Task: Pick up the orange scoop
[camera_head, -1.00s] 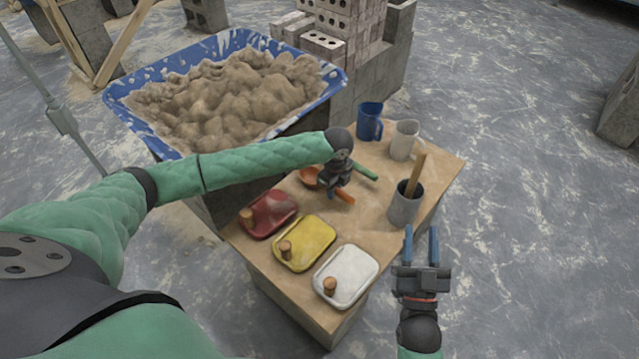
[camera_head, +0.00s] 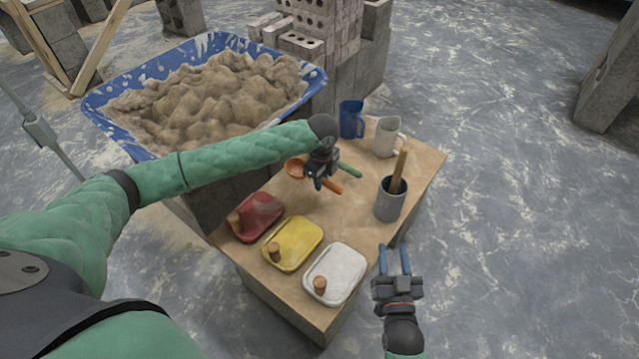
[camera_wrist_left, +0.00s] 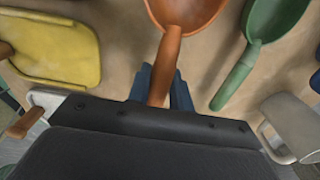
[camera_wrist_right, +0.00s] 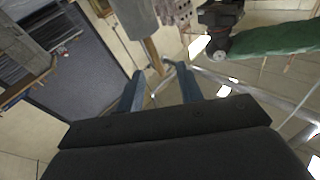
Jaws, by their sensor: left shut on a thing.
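The orange scoop (camera_head: 294,168) is at the middle of the wooden table. In the left wrist view its bowl and handle (camera_wrist_left: 168,62) point up the picture. My left gripper (camera_head: 318,184) is shut on the orange scoop's handle, with a blue finger on each side of it in the left wrist view. I cannot tell whether the scoop is clear of the table. My right gripper (camera_head: 394,262) is open and empty, beyond the table's right edge.
A green scoop (camera_head: 350,170) lies just right of the orange one. Blue (camera_head: 351,120) and white (camera_head: 386,138) jugs and a grey cup (camera_head: 390,200) with a wooden handle stand to the right. A blue tub (camera_head: 100,100) of mortar is behind left.

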